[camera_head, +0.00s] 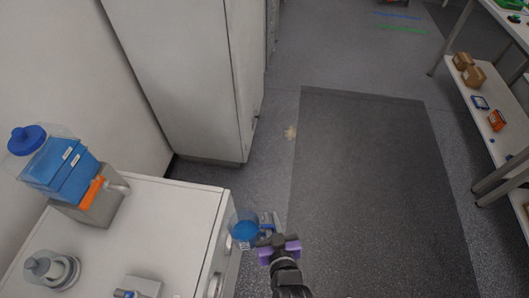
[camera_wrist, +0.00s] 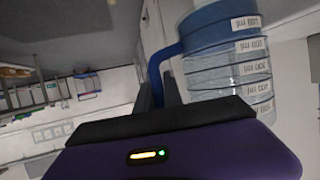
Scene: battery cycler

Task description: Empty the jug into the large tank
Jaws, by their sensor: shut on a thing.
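The jug (camera_head: 243,228) is clear with blue in it and has a blue handle. It is just off the right edge of the white cabinet top. My gripper (camera_head: 267,233) is shut on its handle from the right. In the wrist view the jug (camera_wrist: 225,62) fills the upper right, with a blue band, the blue handle and several white labels down its side. A blue, partly clear tank (camera_head: 62,168) with a round blue lid sits at the left on a grey stand; it may be the large tank.
The white cabinet top (camera_head: 165,215) carries a round grey-and-white fitting (camera_head: 50,270) and a small grey box (camera_head: 136,287). A tall white cabinet (camera_head: 180,75) stands behind. A shelved bench (camera_head: 490,100) is at far right. The dark floor mat (camera_head: 370,190) is clear.

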